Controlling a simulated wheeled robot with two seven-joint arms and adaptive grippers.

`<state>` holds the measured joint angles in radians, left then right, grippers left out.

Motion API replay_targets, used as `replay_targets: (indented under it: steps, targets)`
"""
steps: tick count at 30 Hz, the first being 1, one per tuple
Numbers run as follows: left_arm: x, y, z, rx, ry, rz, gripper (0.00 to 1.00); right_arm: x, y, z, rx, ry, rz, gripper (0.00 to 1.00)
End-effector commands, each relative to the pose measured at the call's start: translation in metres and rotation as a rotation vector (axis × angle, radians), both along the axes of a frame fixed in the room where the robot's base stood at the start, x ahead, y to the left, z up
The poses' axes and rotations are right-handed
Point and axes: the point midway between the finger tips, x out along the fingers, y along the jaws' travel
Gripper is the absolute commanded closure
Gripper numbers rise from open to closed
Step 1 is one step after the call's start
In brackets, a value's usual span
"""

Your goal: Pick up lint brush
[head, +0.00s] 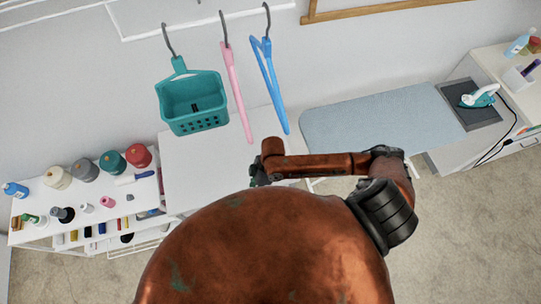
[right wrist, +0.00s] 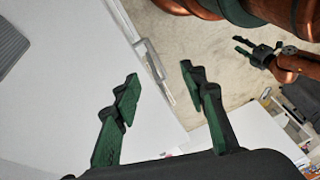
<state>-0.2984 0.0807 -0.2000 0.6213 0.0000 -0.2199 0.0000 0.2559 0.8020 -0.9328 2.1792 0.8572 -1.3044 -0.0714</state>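A small blue-and-white handled item (head: 135,178), possibly the lint brush, lies on the white shelf top (head: 85,205) at the left in the head view. It is too small to be sure. My right gripper (right wrist: 160,72) is open and empty in the right wrist view, with a white surface and floor behind it. In the head view it is mostly hidden by my arm near the white table, right of the shelf. My left gripper (right wrist: 240,45) shows small in the right wrist view, its fingers seemingly apart and empty. It is hidden in the head view.
Several thread spools (head: 112,161) and bottles crowd the shelf. A teal basket (head: 193,100), a pink hanger (head: 236,92) and a blue hanger (head: 270,85) hang above the white table (head: 195,175). An ironing board (head: 375,118) and iron (head: 478,97) are at the right.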

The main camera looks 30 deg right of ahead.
Motion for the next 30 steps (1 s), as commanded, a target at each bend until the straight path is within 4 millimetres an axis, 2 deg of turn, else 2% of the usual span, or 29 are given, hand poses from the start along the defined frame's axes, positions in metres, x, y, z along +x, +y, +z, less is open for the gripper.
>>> replay_targets:
  steps: [1, 3, 6, 9, 12, 15, 23, 30]
  targets:
    - [-0.001, 0.000, 0.000, 0.000, 0.001, 0.000, 0.60, 0.031, -0.024, 0.009, -0.058, -0.038, 0.024, 0.61]
    - [-0.001, 0.000, -0.001, 0.000, 0.002, 0.000, 0.60, 0.065, -0.053, 0.023, -0.128, -0.072, 0.055, 0.61]
    - [-0.002, 0.000, 0.001, -0.001, 0.003, 0.000, 0.60, 0.100, -0.088, 0.045, -0.207, -0.103, 0.087, 0.61]
    - [-0.002, -0.001, 0.014, -0.002, 0.002, 0.000, 0.60, 0.110, -0.125, 0.064, -0.298, -0.094, 0.122, 0.61]
    - [-0.001, -0.001, 0.019, -0.002, 0.002, 0.000, 0.60, 0.108, -0.142, 0.067, -0.342, -0.079, 0.145, 0.61]
    - [-0.002, -0.001, 0.020, -0.002, 0.002, 0.000, 0.60, 0.107, -0.148, 0.059, -0.355, -0.073, 0.151, 0.61]
    - [-0.003, -0.001, 0.023, -0.002, 0.003, 0.001, 0.60, 0.106, -0.146, 0.031, -0.352, -0.073, 0.150, 0.61]
    - [-0.002, -0.001, 0.029, -0.001, 0.001, 0.001, 0.60, 0.106, -0.144, -0.003, -0.353, -0.075, 0.150, 0.61]
